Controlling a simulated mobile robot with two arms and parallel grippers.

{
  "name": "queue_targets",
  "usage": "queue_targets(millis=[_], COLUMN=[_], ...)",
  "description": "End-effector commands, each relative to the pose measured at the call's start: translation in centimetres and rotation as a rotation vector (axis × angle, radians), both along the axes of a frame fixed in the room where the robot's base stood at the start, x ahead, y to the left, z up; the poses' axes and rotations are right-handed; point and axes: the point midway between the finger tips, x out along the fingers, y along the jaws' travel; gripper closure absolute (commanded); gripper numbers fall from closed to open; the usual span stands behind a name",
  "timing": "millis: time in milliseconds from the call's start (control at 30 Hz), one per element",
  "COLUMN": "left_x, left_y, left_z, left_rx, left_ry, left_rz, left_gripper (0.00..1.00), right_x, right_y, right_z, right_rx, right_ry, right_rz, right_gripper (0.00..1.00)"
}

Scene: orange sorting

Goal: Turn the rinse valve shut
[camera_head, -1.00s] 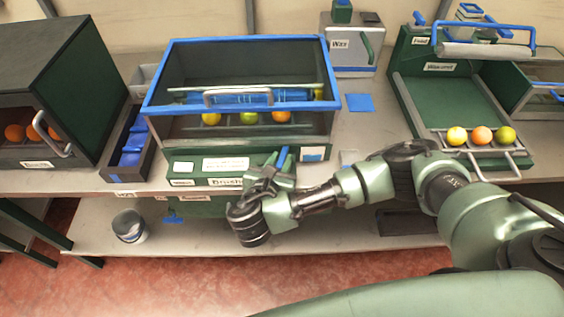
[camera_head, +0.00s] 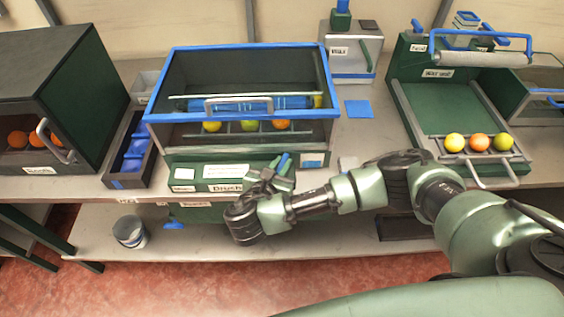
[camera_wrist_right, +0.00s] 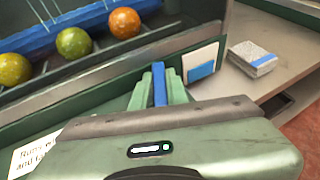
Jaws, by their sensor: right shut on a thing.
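The rinse valve shows as a narrow blue lever (camera_wrist_right: 159,84) at the right part of the brush machine's green front panel (camera_head: 212,172). In the right wrist view it stands between the two pale green fingers of my right gripper (camera_wrist_right: 160,88), which is shut on it. In the head view my right gripper (camera_head: 281,165) is at the panel's right end, with its fingers tilted to the upper right. The gripper hides the valve's base. My left gripper is not in view.
The blue-framed brush machine holds several fruits (camera_head: 249,126) behind its window. A white-and-blue block (camera_wrist_right: 252,58) lies on the bench to its right. A tray with three fruits (camera_head: 478,143) stands at right. A grey pot (camera_head: 130,232) sits on the lower shelf.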

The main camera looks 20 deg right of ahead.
Motion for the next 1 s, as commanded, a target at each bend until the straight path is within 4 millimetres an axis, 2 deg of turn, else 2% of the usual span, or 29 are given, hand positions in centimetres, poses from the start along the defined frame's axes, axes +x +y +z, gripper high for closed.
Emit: queue_targets(millis=[300, 500, 700, 1000], left_x=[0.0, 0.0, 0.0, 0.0], left_y=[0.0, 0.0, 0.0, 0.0], left_z=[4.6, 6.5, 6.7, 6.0], left_rx=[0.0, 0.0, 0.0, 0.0], left_ry=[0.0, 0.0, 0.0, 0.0], left_rz=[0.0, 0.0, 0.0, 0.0], left_gripper=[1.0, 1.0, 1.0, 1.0], right_x=[-0.1, -0.1, 0.0, 0.1], right_y=[0.2, 0.3, 0.4, 0.2], right_z=[0.6, 0.3, 0.0, -0.2], right_rx=[0.0, 0.001, 0.001, -0.001], right_ry=[0.007, 0.008, 0.005, 0.005], right_rz=[-0.241, -0.429, -0.6, -0.762], right_gripper=[1.0, 1.0, 1.0, 1.0])
